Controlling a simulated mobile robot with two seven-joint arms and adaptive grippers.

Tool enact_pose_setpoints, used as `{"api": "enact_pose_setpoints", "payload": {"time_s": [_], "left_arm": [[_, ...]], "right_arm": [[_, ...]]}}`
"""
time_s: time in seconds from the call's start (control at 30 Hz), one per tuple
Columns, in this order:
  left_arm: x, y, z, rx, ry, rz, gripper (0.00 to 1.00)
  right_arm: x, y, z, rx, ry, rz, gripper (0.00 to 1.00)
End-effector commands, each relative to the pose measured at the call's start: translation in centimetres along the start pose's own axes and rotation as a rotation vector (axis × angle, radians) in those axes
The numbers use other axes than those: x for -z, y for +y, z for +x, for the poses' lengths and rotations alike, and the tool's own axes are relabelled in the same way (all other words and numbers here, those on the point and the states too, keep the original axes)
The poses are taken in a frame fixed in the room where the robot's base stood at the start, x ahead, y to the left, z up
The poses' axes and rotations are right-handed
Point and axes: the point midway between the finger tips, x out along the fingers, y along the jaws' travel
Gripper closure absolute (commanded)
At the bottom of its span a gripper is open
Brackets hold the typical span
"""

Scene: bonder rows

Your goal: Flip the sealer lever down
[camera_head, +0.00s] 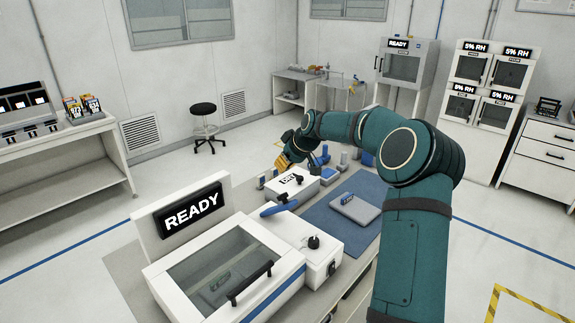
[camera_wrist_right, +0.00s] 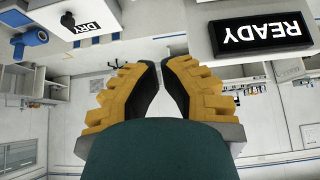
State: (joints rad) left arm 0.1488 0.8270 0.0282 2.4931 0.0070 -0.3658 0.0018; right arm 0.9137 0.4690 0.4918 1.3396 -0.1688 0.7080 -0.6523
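The sealer (camera_head: 316,231) appears to be the white housing beside the glass-lidded chamber in the head view. A blue lever (camera_head: 282,206) lies slanted across its far side, with its right end slightly higher. A black knob sits on the housing top. My right gripper (camera_head: 287,157) is beyond the lever, near the white DRY box (camera_head: 291,186), and apart from the lever. Its yellow fingers also show in the right wrist view (camera_wrist_right: 160,65); the tips nearly meet with nothing visible between them. My left gripper is in neither view.
The READY display (camera_head: 191,208) stands upright behind the glass lid (camera_head: 222,265), which has a black handle. A grey pad (camera_head: 355,208) lies on the blue mat (camera_head: 325,224) to the right. My right arm spans above the mat's right side.

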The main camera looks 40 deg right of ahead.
Motion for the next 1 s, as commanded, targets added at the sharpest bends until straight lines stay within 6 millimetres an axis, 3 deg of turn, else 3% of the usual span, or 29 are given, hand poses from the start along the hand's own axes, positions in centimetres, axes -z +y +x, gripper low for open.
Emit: {"api": "enact_pose_setpoints", "payload": {"time_s": [0.33,0.6,1.0], "left_arm": [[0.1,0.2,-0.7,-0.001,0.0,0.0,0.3],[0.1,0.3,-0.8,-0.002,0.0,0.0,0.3],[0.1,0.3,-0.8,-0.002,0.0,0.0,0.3]], "right_arm": [[0.0,-0.1,7.0,0.003,-0.001,0.0,1.0],[-3.3,0.0,7.5,-0.001,0.0,0.001,1.0],[-3.9,0.0,7.6,-0.001,0.001,0.0,1.0]]}}
